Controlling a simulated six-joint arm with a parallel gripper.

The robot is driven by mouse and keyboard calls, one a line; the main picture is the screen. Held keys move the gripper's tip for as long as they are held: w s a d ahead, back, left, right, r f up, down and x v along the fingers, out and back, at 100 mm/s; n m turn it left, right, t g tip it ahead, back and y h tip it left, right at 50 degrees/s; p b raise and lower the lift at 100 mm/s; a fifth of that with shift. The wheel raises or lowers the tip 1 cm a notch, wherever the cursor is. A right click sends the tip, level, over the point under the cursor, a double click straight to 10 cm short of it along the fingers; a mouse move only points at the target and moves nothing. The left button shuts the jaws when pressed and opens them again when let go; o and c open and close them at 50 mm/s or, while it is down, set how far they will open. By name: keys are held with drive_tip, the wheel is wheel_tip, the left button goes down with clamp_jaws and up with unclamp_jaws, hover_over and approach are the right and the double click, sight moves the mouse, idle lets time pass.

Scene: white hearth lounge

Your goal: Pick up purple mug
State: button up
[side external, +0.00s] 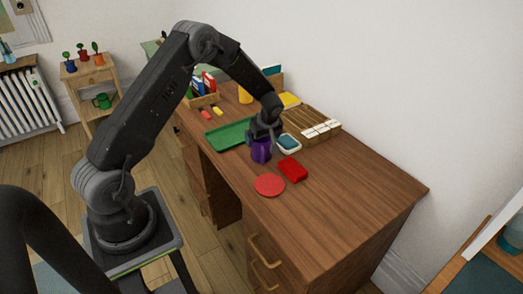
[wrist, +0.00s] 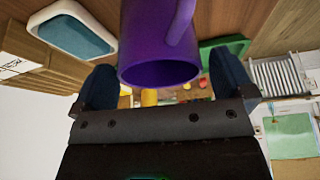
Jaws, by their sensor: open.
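The purple mug (side external: 261,152) stands on the brown desk, between the green tray (side external: 230,134) and the red block (side external: 292,169). In the wrist view the mug (wrist: 160,45) fills the top middle, its rim facing the camera and its handle on the right. My gripper (side external: 262,134) is directly above the mug in the side view. In the wrist view my gripper's (wrist: 165,88) two dark fingers are apart, one on each side of the mug's rim. Gaps show between the rim and both fingers.
A white dish with a teal inside (side external: 289,142) stands close right of the mug. A red disc (side external: 269,185) lies toward the front edge. A slatted wooden box with white blocks (side external: 318,130) is at the wall. The desk's right part (side external: 370,190) is clear.

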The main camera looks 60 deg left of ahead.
sight(261, 141)
drive_tip(key=x, duration=0.3)
drive_tip(key=shift+f, duration=0.1)
drive_tip(key=c, duration=1)
